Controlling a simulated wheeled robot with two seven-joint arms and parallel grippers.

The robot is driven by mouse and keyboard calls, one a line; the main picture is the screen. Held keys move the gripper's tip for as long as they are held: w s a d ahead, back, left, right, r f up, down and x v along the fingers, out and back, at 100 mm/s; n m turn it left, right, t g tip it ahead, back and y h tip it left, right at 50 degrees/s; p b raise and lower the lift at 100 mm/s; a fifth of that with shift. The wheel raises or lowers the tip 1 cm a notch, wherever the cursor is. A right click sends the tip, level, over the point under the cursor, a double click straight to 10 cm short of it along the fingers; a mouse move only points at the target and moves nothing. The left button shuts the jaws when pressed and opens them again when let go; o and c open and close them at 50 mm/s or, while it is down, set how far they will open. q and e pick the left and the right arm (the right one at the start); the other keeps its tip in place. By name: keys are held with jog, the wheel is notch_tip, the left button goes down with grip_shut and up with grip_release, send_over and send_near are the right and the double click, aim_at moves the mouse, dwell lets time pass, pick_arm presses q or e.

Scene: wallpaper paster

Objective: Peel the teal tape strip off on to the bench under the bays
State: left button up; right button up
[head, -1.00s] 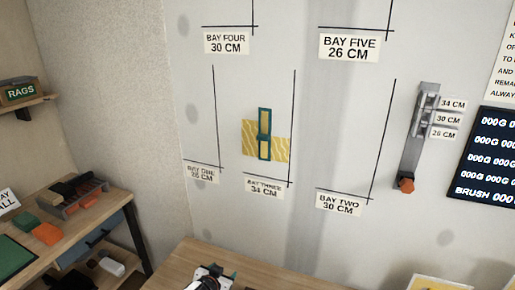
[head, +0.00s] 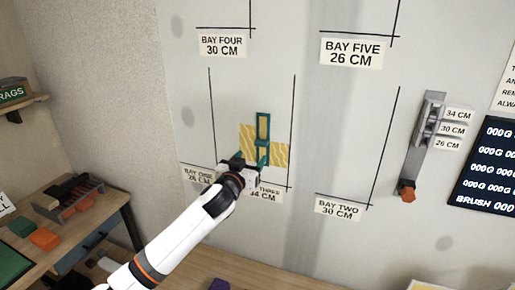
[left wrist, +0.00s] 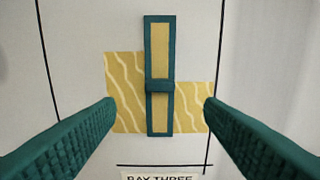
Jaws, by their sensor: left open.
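The teal tape strip (head: 263,130) is upright on the wall, a narrow teal-edged strip with a yellowish middle and a teal crossbar. It lies over yellow wavy-patterned wallpaper (head: 280,155) in bay three. In the left wrist view the strip (left wrist: 160,86) is centred between my fingers. My left gripper (head: 250,161) is open in front of the strip's lower part, one finger to each side; the fingers also show in the left wrist view (left wrist: 160,108). I cannot tell whether they touch anything. The wood bench (head: 285,279) is below the bays. My right gripper is out of view.
A grey wall bracket (head: 421,140) with an orange knob stands right of the bays. A purple object (head: 219,285) sits at the bench's near edge. A side table (head: 92,222) with a tool tray is at left.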

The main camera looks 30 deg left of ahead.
aim_at(262, 142)
pick_arm(q)
jog(key=p+x, duration=0.1)
jog(key=x, duration=0.7)
jog(key=shift+w+p, duration=0.3)
jog(key=shift+w, duration=0.05)
jog(key=c, duration=1.1)
